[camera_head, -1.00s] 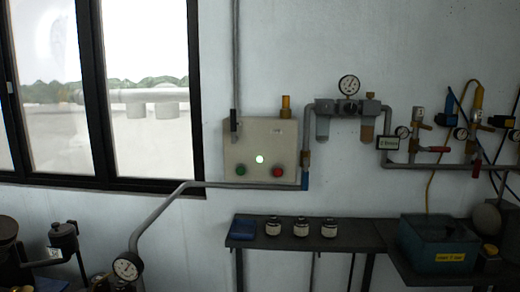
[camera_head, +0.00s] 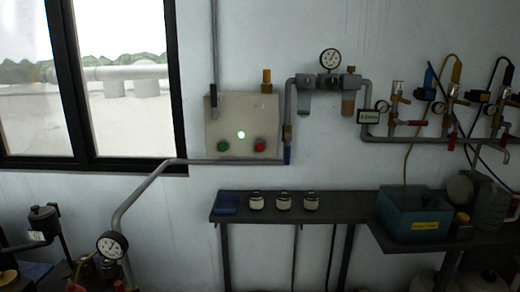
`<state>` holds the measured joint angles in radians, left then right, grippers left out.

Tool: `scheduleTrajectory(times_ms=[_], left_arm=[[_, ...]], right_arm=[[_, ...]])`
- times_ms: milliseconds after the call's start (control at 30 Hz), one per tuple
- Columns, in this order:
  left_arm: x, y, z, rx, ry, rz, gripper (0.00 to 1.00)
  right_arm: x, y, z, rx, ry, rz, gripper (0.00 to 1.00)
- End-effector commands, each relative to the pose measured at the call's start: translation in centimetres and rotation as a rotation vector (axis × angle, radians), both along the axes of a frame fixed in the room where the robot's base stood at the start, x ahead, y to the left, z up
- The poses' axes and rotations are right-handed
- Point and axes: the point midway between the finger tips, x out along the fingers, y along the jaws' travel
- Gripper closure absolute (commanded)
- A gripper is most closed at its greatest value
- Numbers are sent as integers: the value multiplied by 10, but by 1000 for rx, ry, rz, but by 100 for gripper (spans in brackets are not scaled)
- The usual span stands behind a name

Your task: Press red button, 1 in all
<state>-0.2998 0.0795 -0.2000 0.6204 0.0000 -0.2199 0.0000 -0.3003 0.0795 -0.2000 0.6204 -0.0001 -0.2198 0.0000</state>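The red button (camera_head: 260,145) is at the lower right of a beige control box (camera_head: 226,117) on the wall. A green button (camera_head: 223,146) is at its lower left, and a lit whitish-green lamp (camera_head: 241,135) sits between and above them. A grey pipe (camera_head: 190,161) runs just below the box. Neither of my grippers shows in the head view.
A pressure gauge (camera_head: 112,244) on a pipe stands at the lower left. Valves and hoses (camera_head: 400,105) are on the wall at right.

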Motion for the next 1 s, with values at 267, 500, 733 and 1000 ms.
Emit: scheduleTrajectory(times_ms=[267, 500, 733, 1000], left_arm=[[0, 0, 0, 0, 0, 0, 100], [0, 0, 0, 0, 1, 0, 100], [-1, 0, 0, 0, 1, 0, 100], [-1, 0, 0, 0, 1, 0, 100]], right_arm=[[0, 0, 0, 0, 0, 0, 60], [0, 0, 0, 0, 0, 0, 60], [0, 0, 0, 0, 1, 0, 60], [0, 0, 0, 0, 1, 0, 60]])
